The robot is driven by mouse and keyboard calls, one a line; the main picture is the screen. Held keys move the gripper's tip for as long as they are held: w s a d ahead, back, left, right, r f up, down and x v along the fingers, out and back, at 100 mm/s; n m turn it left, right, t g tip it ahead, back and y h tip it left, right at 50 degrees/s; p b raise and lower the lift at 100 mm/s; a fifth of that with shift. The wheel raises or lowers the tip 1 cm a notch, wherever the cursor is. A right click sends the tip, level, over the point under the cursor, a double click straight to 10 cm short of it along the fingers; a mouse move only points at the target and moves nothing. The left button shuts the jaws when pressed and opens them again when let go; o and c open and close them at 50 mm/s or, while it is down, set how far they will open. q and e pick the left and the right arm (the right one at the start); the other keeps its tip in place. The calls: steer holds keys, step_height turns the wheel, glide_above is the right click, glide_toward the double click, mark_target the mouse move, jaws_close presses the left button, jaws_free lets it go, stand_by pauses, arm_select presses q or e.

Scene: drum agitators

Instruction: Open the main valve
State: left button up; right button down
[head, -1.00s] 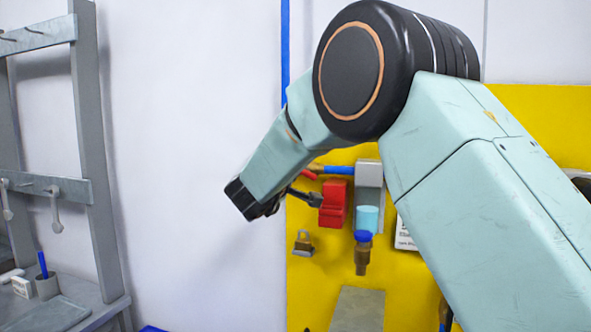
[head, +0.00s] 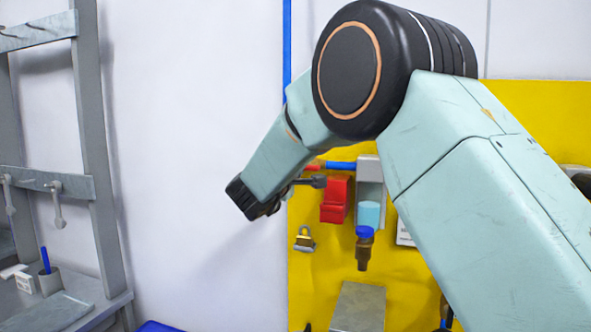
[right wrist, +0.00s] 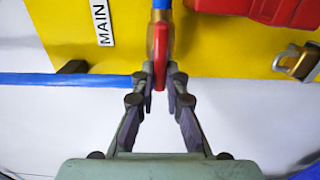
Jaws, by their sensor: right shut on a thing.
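The main valve has a brass body on a blue pipe and a red lever handle (right wrist: 160,58). In the right wrist view the handle points down the picture between my right gripper's (right wrist: 160,82) fingertips, which are closed on it. In the head view my right gripper (head: 317,181) is at the yellow panel, just below a small red part at the end of the blue pipe (head: 340,167). My arm hides much of the valve there. A white "MAIN" label (right wrist: 98,20) is beside the valve. My left gripper is not in view.
A red block (head: 335,200) is close to the right gripper, also in the right wrist view (right wrist: 285,8). A brass padlock (head: 304,240) and a blue-topped brass fitting (head: 363,250) are lower on the yellow panel (head: 405,285). A grey rack (head: 90,130) stands left.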

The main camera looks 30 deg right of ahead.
steer(key=c, duration=1.4)
jaws_free()
steer(key=v, duration=0.7)
steer(key=shift+s+a, duration=0.2)
steer(key=shift+d, duration=0.1)
